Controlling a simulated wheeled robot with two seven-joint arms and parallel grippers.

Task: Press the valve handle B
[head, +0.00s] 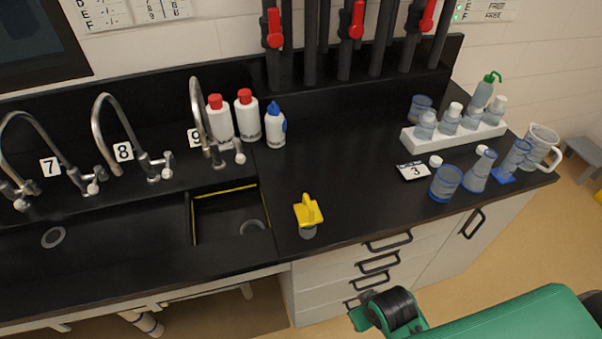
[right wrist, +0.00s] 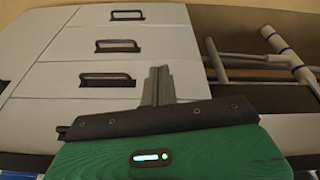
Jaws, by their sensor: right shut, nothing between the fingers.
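Three red valve handles sit on dark vertical pipes at the back of the bench in the head view: a left one (head: 273,30), a middle one (head: 353,18) and a right one (head: 428,15). No letter B is readable on any of them, so I cannot tell which is B. A yellow handle-like piece (head: 308,212) stands on the bench front. My right gripper (right wrist: 158,85) is shut and empty in the right wrist view, in front of the drawers and apart from all the handles. My left gripper is not in view.
A sink basin (head: 230,215) and curved taps numbered 7, 8 and 9 (head: 207,125) are on the left. Bottles (head: 246,115) stand beside tap 9. A white rack (head: 455,136) and glassware are on the right. Drawers (right wrist: 110,75) are below. The bench middle (head: 345,150) is clear.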

